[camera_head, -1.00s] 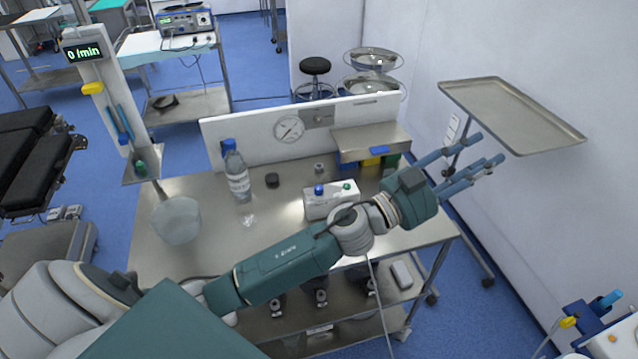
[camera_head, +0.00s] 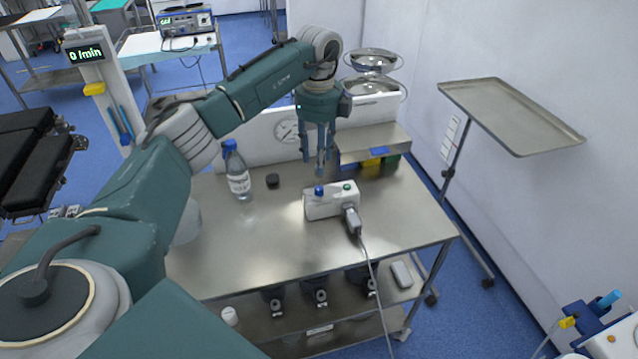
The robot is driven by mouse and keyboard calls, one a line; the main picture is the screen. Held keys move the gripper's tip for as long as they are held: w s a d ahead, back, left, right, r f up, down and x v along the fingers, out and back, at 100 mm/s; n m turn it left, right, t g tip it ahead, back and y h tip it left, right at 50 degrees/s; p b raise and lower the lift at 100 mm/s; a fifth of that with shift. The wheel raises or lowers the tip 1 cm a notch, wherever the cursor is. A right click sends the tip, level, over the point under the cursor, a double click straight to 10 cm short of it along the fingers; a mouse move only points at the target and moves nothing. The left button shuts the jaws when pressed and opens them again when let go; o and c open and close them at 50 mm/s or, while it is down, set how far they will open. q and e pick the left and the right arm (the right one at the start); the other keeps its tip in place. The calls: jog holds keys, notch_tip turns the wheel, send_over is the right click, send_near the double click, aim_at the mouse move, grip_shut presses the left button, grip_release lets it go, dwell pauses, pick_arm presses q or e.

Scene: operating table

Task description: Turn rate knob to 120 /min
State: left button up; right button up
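A white box (camera_head: 322,205) stands on the steel table, with a blue knob (camera_head: 319,191) and a green knob (camera_head: 346,186) on its top. I cannot tell which is the rate knob. A display (camera_head: 84,52) on a pole at the upper left reads "0 /min". My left gripper (camera_head: 318,167) points down above the table, behind the box and in front of the white back panel. Its blue fingers are apart, with nothing seen between them. They are clear of the blue knob. My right gripper is not in view.
A round gauge (camera_head: 288,131) is on the back panel. A raised steel shelf (camera_head: 372,142) stands behind right. The table front is clear.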

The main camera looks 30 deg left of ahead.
aim_at(319, 188)
pick_arm(q)
notch_tip(319, 188, down, 9)
jog(key=shift+d+r+p, duration=0.1)
jog(key=shift+r+p, duration=0.05)
jog(key=shift+p, duration=1.05)
jog(key=shift+f, duration=0.65)
grip_shut()
